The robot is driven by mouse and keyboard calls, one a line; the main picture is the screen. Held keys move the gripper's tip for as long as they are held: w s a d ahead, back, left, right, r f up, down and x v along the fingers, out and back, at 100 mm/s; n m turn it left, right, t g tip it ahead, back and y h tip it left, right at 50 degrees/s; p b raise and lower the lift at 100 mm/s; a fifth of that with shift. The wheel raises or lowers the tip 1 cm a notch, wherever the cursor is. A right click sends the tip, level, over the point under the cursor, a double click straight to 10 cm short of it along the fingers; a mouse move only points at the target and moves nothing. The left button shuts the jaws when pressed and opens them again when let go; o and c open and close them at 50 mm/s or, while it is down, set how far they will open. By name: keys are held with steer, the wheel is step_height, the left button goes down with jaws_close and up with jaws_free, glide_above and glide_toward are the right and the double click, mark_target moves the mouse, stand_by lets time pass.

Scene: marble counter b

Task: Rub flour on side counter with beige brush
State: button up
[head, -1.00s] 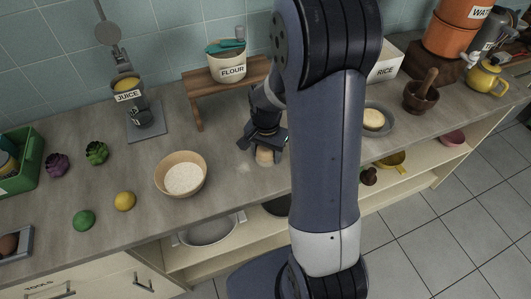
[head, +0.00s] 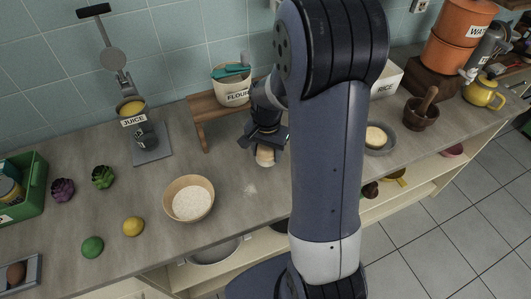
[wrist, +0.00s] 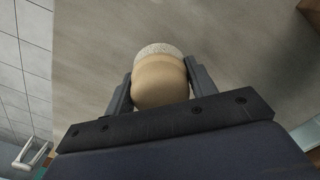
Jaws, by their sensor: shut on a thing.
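My gripper (head: 265,140) is shut on the beige brush (head: 265,157), low over the counter. In the wrist view, the brush (wrist: 160,82) sits between both fingers, with a tan rounded body and a pale bristle rim at its far end. I cannot tell whether the bristles touch the counter. A faint white flour patch (head: 250,188) lies on the grey counter (head: 130,190), nearer the front edge than the brush and slightly left of it. The patch is not clear in the wrist view.
A bowl of white powder (head: 190,203) stands left of the flour patch. Behind my gripper is a wooden stand (head: 203,108) with the FLOUR pot (head: 232,95). A plate with a round pale item (head: 376,138) and a mortar (head: 420,112) are to the right.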

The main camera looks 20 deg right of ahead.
steer(key=shift+r+p, duration=0.8)
steer(key=shift+r, duration=0.65)
steer(key=shift+f, duration=0.1)
